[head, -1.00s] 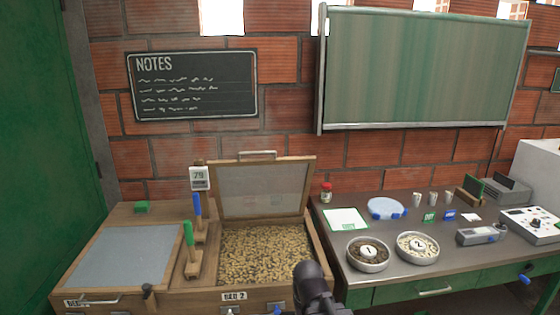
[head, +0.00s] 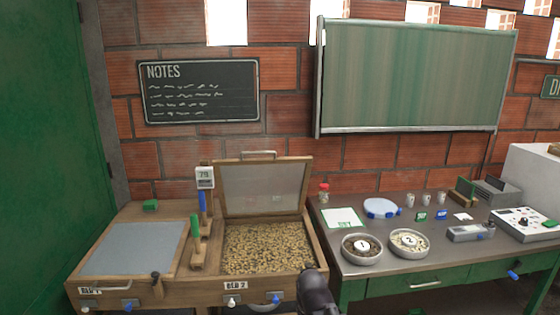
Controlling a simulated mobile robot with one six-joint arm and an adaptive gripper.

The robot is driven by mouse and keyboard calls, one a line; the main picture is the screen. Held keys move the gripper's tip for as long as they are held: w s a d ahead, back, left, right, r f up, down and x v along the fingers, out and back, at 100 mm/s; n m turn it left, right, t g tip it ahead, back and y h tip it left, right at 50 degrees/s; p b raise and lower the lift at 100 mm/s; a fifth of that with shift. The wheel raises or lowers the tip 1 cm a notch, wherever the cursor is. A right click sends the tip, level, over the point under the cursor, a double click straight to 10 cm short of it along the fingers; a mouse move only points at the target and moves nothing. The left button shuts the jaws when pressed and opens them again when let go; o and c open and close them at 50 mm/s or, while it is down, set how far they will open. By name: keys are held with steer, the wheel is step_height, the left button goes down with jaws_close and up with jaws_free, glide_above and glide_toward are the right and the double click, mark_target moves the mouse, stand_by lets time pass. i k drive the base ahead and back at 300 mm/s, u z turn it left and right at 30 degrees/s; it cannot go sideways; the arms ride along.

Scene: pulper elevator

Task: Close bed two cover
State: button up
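The bed two cover (head: 262,189) is a framed mesh lid. It stands raised, leaning back at the rear of its bed, with a metal handle (head: 258,154) on its top edge. Below it the open bed two (head: 268,248) is full of tan beans, and its front carries a "BED 2" label (head: 236,286). A dark rounded part of my arm (head: 316,292) shows at the bottom, in front of the bed's right corner. My gripper's fingers are not visible.
The bed one cover (head: 134,248) lies flat at left. Green (head: 196,236) and blue (head: 203,205) upright handles stand between the beds. A display (head: 205,177) is behind them. The table (head: 340,192) at right holds bowls (head: 362,248) and instruments.

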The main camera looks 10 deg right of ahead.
mark_target(309, 160)
steer(key=k, duration=0.5)
steer(key=u, duration=0.25)
steer(key=i, duration=0.95)
steer(key=u, duration=0.5)
